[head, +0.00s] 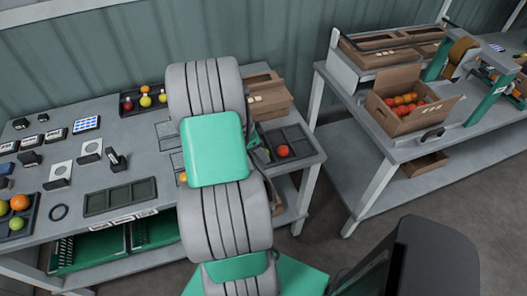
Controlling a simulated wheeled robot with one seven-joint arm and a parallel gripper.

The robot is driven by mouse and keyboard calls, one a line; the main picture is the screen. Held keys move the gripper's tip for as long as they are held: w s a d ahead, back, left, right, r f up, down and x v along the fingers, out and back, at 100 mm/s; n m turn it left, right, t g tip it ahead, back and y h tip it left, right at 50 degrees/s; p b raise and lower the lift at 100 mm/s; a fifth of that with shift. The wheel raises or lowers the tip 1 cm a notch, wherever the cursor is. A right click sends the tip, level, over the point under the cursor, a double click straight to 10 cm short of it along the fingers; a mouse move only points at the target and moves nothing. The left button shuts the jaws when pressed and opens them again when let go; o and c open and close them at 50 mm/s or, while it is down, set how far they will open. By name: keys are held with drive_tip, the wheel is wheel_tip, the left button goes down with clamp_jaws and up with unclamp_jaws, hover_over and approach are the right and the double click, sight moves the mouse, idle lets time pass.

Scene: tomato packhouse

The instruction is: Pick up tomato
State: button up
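A red tomato (282,151) sits in a dark divided tray (300,133) at the right end of the left table. Several red-orange tomatoes (405,102) fill an open cardboard box (399,125) on the right table. A dark tray (127,110) at the back holds yellow and orange-red fruit (146,101). A tray at the left edge holds orange and green fruit (20,202). A small yellow-orange fruit (183,178) is partly hidden by my arm. My thick grey and green arm covers the middle of the left table; I cannot make out my gripper's fingers.
A cardboard box (270,97) stands behind my arm. A floor gap separates the two tables.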

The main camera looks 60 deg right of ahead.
drive_tip(key=shift+s+d+f, duration=0.1)
drive_tip(key=shift+d+f, duration=0.15)
drive_tip(key=shift+f, duration=0.3)
drive_tip(key=c, duration=1)
drive_tip(key=shift+r, duration=0.2)
